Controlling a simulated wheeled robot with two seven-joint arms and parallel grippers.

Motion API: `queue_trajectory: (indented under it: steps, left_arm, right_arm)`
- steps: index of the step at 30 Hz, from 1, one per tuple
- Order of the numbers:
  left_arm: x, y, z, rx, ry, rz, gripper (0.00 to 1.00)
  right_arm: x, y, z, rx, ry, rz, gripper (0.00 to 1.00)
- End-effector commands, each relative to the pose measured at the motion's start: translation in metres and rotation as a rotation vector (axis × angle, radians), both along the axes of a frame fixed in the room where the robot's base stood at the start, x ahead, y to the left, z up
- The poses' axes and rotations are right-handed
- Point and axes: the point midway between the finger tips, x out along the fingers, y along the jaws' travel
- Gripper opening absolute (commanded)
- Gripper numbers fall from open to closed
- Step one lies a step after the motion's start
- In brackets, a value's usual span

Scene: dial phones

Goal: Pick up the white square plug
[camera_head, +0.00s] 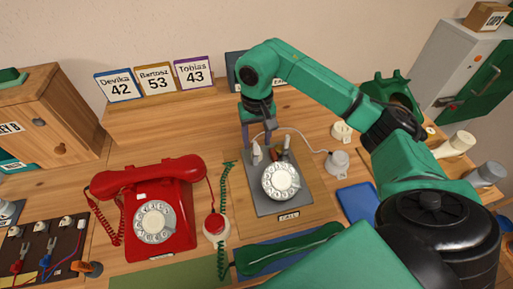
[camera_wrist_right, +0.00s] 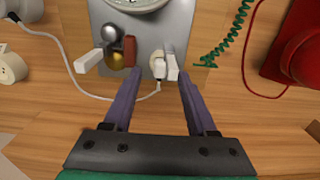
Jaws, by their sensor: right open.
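The white plug (camera_wrist_right: 159,69) stands at the near edge of the grey base plate (camera_wrist_right: 181,27) of the dial device, with a white cable running from it. It also shows in the head view (camera_head: 257,154), partly covered. A white prong-like piece (camera_wrist_right: 173,66) is right beside it. My right gripper (camera_wrist_right: 159,75) is open, also seen in the head view (camera_head: 257,139). Its two purple fingers point at the plate, their tips on either side of the plug, apparently not closed on it. My left gripper is not in view.
Another white block (camera_wrist_right: 90,61), a brown block (camera_wrist_right: 130,50) and metal balls sit beside the plug. A white round socket (camera_head: 337,163) lies to the right. Name cards (camera_head: 155,79) stand behind.

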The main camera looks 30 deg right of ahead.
Motion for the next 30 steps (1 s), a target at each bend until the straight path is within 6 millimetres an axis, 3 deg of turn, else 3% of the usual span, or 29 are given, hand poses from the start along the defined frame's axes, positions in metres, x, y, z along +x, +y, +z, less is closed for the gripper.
queue_trajectory:
  steps: [4,10,11,15,25,30]
  left_arm:
    - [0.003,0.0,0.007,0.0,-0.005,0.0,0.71]
    - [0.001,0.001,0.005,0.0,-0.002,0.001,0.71]
    - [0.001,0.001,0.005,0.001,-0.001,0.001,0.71]
    - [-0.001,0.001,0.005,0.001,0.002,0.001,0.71]
    - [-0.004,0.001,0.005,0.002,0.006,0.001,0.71]
    - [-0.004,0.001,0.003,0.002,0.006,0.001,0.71]
  right_arm:
    - [-0.001,0.0,-0.021,0.001,0.002,0.001,0.57]
    - [0.0,0.0,-0.024,0.001,-0.001,0.001,0.57]
    - [0.0,0.0,-0.024,0.001,-0.001,0.001,0.5]
    - [0.0,0.0,-0.024,0.001,0.0,0.001,0.0]
    - [0.0,0.0,-0.022,0.001,-0.001,0.0,0.0]
    - [0.001,0.0,-0.009,0.0,-0.003,0.0,0.0]
